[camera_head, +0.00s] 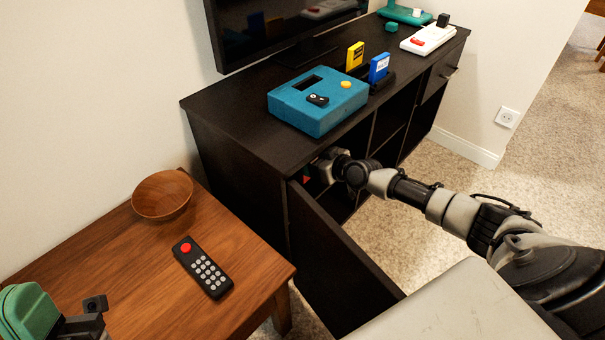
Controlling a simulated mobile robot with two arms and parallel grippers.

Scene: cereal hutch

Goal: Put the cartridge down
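A yellow cartridge (355,56) and a blue cartridge (379,68) stand upright in dark holders on top of the black cabinet (235,105). A small red thing (306,180) shows at the cabinet's open front, beside my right gripper (318,172). I cannot tell whether it is a cartridge or whether the gripper holds it. That gripper's fingers are mostly hidden by the cabinet and its door. At the lower left corner, dark parts of my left gripper (82,320) show next to a green rounded thing (28,312). The frame edge cuts both, so its grip is unclear.
A teal console (318,103) with an empty slot sits on the cabinet. The black door (335,262) stands open. A white console (428,39) is at the far right. The wooden table (125,255) holds a bowl (162,196) and remote (203,268), with bare wood around them.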

